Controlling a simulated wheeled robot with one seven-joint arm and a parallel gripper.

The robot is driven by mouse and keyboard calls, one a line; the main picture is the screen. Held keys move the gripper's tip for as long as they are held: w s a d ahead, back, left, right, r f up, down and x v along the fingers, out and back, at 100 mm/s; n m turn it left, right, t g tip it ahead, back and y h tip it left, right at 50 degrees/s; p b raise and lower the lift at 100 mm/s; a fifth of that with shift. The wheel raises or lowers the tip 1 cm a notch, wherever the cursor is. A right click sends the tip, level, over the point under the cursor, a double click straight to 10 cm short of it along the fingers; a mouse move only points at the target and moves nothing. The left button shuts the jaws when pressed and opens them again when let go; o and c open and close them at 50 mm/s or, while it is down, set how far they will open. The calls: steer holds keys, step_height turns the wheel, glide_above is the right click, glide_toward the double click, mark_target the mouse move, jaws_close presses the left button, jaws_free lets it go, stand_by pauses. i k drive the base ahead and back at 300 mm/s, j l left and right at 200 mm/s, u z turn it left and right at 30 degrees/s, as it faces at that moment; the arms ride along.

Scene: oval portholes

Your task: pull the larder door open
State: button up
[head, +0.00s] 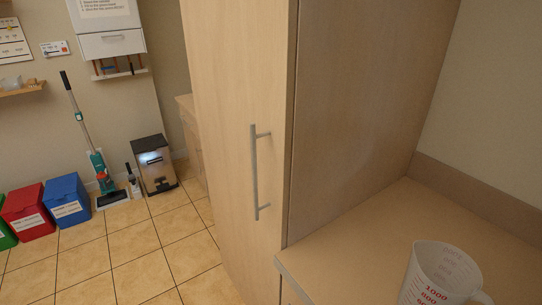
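The larder door (237,130) is a tall pale-wood panel in the middle of the head view. It looks closed against its cabinet, whose side panel (365,110) shows to its right. A vertical metal bar handle (255,172) is fixed near the door's right edge. The top and the bottom of the door are cut off or hidden. My gripper is not in view, and nothing touches the handle.
A worktop (350,240) with a clear measuring jug (440,275) adjoins the cabinet at lower right. The tiled floor (120,255) is clear at left. Red (29,212) and blue (67,200) bins, a vacuum (90,140) and a dark-topped bin (154,165) stand along the wall.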

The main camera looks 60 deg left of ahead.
mark_target(242, 56)
steer(key=u, duration=2.1)
steer(key=k+j+z, duration=0.15)
steer(key=j+z, duration=0.15)
